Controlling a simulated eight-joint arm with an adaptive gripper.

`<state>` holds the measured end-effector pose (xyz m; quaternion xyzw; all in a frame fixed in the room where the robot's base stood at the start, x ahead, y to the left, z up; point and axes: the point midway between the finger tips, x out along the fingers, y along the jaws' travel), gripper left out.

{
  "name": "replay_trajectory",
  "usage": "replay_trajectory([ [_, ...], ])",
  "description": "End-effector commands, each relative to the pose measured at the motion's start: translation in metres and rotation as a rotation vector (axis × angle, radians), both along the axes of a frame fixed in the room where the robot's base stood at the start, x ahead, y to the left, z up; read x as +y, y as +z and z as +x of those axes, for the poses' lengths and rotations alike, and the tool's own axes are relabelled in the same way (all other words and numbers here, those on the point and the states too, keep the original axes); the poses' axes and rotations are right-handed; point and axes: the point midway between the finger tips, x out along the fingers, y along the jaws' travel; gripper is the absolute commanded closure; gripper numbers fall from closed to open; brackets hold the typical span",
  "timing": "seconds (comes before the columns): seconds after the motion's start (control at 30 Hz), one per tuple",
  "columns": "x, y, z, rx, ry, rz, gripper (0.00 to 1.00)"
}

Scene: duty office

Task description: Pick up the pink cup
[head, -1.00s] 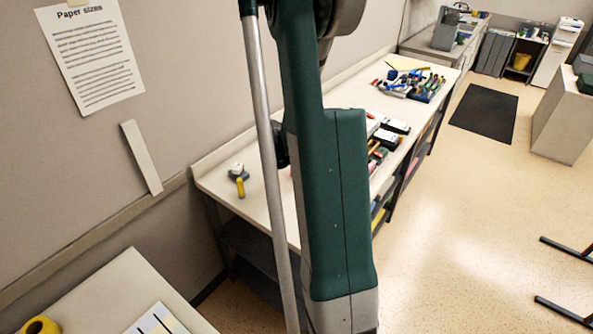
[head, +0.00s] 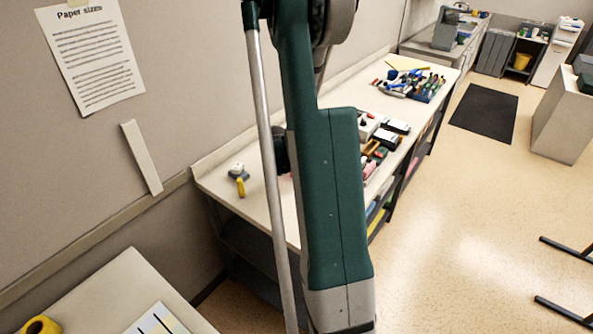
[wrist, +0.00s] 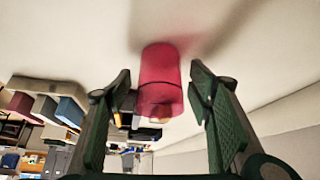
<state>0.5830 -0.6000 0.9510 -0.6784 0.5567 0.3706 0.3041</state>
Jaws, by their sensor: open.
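The pink cup (wrist: 161,72) stands on the pale tabletop (wrist: 80,35) in the wrist view, which looks upside down. My gripper (wrist: 159,82) is open, with one green finger on each side of the cup. Gaps show between the cup and both fingers, and I see no contact. There the tabletop (head: 215,181) runs along the wall.
A small grey and white item with a yellow handle (head: 239,180) lies at the near end of the table. Boxes (head: 386,135) and several tools (head: 415,83) sit farther along. The tabletop around the cup looks mostly bare in the wrist view.

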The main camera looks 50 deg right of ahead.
Motion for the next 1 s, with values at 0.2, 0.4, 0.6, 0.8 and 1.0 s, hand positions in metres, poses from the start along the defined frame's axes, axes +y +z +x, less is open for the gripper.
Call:
replay_trajectory([
  [0.2, 0.0001, 0.0001, 0.0, 0.0, 0.0, 0.0, 0.48],
  [0.4, 0.0001, 0.0001, 0.0, 0.0, 0.0, 0.0, 0.71],
  [0.6, 0.0001, 0.0001, 0.0, 0.0, 0.0, 0.0, 0.77],
  [0.8, 0.0, 0.0008, 0.0, 0.0, 0.0, 0.0, 0.77],
  [1.0, 0.0, 0.0072, 0.0001, 0.0, 0.0, 0.0, 0.77],
])
